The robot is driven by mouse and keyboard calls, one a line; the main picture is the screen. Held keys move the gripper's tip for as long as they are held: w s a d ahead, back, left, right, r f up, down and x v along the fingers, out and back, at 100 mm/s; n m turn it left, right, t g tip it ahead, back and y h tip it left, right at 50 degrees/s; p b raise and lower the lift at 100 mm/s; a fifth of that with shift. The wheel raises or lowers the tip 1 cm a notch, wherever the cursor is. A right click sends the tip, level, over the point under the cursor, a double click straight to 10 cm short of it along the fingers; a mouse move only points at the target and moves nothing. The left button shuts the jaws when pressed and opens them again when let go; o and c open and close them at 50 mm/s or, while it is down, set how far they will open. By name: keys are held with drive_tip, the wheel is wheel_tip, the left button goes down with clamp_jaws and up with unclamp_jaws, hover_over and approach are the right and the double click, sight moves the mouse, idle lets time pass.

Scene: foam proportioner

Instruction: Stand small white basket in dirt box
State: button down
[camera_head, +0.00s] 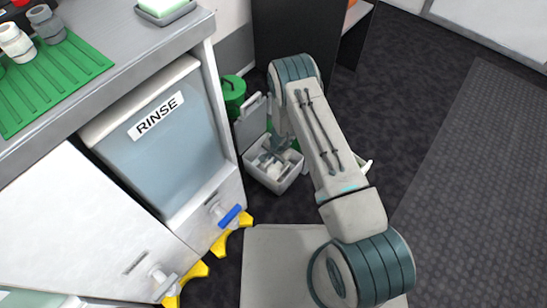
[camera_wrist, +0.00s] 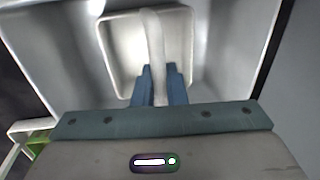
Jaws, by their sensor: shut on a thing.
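The small white basket (camera_wrist: 108,62) shows in the wrist view, with its pale handle (camera_wrist: 152,35) arching across it. My gripper (camera_wrist: 160,70) is shut on that handle. The basket is inside the grey dirt box (camera_wrist: 55,50), whose walls surround it. I cannot tell whether its base touches the box floor. In the head view the dirt box (camera_head: 262,177) stands on the floor with its lid up, and my gripper (camera_head: 271,152) reaches down into it. A white part of the basket (camera_head: 273,171) shows there, partly hidden by the gripper.
The cabinet with the RINSE tank (camera_head: 160,150) stands left of the box, with yellow feet (camera_head: 232,230) jutting onto the floor. A green bin (camera_head: 232,95) is behind the box. Another white-handled thing (camera_head: 363,162) is partly hidden behind my arm.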

drive_tip(key=shift+f, duration=0.15)
drive_tip(key=c, duration=1.7)
unclamp_jaws()
drive_tip(key=shift+c, duration=0.2)
wheel_tip(320, 180, up, 11)
drive_tip(key=s+d+p, duration=0.1)
drive_tip(key=p, duration=0.3)
drive_tip(key=shift+s+d, duration=0.15)
drive_tip(key=shift+d, duration=0.2)
drive_tip(key=shift+f, duration=0.1)
